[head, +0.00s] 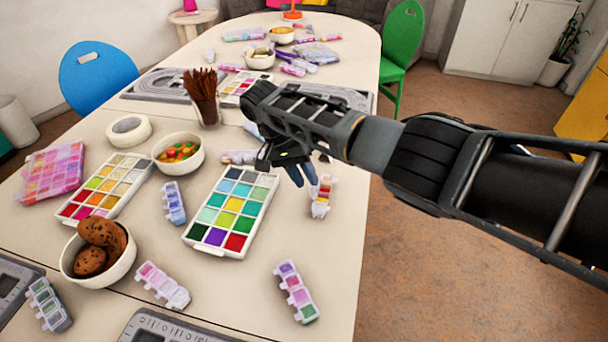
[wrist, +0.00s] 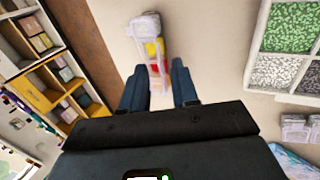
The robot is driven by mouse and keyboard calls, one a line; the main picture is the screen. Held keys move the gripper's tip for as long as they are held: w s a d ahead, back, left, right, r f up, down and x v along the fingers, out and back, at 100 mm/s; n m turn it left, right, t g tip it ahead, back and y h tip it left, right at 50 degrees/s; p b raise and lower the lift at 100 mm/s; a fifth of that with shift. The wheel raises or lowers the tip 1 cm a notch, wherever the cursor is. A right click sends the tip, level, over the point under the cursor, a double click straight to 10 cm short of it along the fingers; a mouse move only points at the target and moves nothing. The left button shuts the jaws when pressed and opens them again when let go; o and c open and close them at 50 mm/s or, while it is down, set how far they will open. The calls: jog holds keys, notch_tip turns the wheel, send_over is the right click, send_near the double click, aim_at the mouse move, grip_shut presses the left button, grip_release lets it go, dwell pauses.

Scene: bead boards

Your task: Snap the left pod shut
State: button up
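A small clear pod with yellow and red compartments (head: 321,197) lies near the table's right edge in the head view. In the wrist view the same pod (wrist: 155,50) lies lengthwise below and between my fingertips. A whitish clear part at its far end looks like a raised lid, but I cannot be sure. My gripper (head: 303,181) is open, with bare table on both sides of the pod between the blue-grey fingers (wrist: 159,70). I cannot tell whether the fingers touch it. Other pods on the table are blue (head: 173,202), pink (head: 162,285) and pink-green (head: 296,290).
A colour bead tray (head: 234,210) stands left of the pod. The front right table area is mostly clear.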

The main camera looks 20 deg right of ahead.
jog(key=shift+f, duration=0.1)
grip_shut()
jog(key=shift+s, duration=0.1)
dwell(0.5)
